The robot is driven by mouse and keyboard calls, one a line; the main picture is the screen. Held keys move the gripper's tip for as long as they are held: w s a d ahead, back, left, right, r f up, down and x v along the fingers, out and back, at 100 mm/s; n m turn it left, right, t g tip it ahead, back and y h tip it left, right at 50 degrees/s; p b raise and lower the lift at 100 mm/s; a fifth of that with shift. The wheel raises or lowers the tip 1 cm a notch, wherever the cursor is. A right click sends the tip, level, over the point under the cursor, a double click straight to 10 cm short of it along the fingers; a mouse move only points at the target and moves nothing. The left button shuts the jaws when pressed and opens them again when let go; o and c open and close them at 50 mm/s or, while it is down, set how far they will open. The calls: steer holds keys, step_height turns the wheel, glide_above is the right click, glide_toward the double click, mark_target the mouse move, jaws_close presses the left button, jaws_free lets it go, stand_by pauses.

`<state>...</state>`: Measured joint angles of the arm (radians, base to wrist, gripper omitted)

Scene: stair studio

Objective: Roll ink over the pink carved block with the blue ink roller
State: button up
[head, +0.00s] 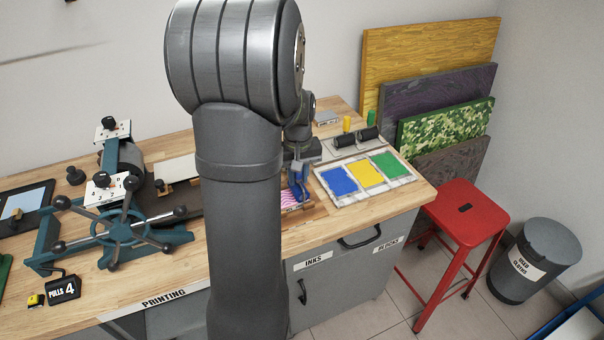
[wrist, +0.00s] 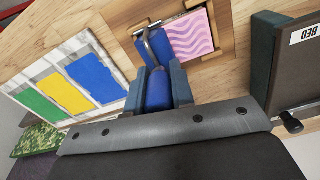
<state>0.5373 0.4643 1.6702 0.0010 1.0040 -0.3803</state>
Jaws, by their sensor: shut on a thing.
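My gripper (wrist: 158,84) is shut on the blue handle of the ink roller (wrist: 150,48); in the head view the gripper (head: 297,168) is partly hidden behind my arm. The blue roller head lies over the left edge of the pink carved block (wrist: 193,36) in the wrist view. I cannot tell whether it touches the block. The block has wavy pale and pink stripes and lies in a wooden frame (wrist: 222,70). It shows as a small striped patch in the head view (head: 291,198). The ink slab (head: 343,199) has blue, yellow and green patches.
Left of my arm stands a teal press with a spoked wheel (head: 124,231). Black rollers (head: 356,139) lie on a rack behind the slab. Yellow (head: 347,124) and green pots stand near them. A red stool (head: 465,209) and a grey bin (head: 533,260) stand right of the bench.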

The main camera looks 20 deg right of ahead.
steer(key=shift+a, duration=3.65)
steer(key=shift+d, duration=4.6)
steer(key=shift+a, duration=4.6)
step_height(320, 180, up, 7)
